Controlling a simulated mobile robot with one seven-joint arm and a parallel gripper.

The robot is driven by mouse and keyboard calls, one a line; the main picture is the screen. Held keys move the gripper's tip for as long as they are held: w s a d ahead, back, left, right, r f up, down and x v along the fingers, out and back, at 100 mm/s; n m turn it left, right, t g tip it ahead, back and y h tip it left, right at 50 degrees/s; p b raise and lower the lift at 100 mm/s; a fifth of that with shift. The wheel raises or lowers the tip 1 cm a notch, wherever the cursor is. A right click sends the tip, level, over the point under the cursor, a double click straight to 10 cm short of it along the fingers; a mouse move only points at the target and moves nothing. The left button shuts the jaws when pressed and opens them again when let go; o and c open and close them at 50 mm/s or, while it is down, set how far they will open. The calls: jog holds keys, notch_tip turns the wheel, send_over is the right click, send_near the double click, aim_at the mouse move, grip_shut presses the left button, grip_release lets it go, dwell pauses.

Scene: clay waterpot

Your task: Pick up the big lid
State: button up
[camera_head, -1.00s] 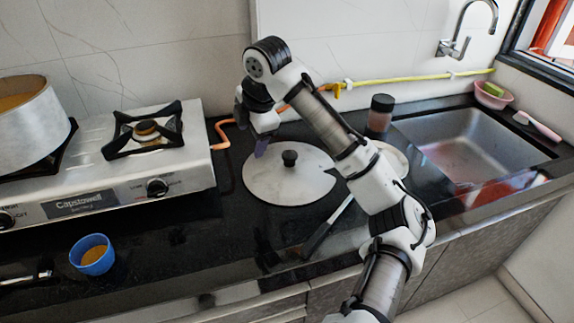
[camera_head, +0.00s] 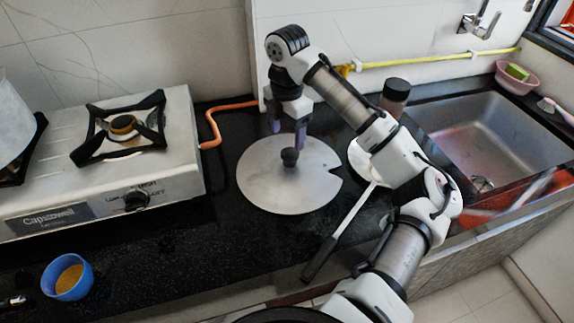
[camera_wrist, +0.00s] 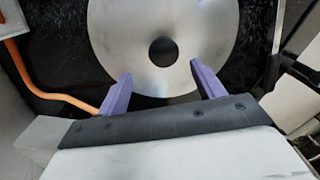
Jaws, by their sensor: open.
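The big lid (camera_head: 285,190) is a round silver disc with a black knob (camera_head: 289,157). It lies flat on the dark counter between the stove and the sink, with a notch showing at its right edge. In the wrist view the lid (camera_wrist: 120,45) fills the upper middle, and its knob (camera_wrist: 164,51) is a dark circle ahead of my fingers. My gripper (camera_head: 287,130) points down over the back part of the lid, close to the knob. In the wrist view my gripper's two purple fingers (camera_wrist: 160,85) are spread apart with nothing between them. The exact height above the lid is hard to tell.
A smaller pale lid (camera_head: 362,160) and a long-handled utensil (camera_head: 340,225) lie to the right. A dark-capped jar (camera_head: 394,97) stands behind. The stove (camera_head: 110,150) is at left, an orange hose (camera_head: 212,125) beside it. A blue cup (camera_head: 68,277) stands front left; the sink (camera_head: 490,140) is right.

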aim_at(288, 152)
jog(key=shift+s+d+f+p, duration=0.15)
jog(key=shift+f+p, duration=0.2)
jog(key=shift+f, duration=1.5)
jog(key=shift+s+f+p, duration=0.15)
jog(key=shift+f+p, duration=0.2)
jog(key=shift+f, duration=1.5)
jog(key=c, duration=1.2)
jog(key=shift+c, duration=0.5)
jog(key=shift+r, duration=0.15)
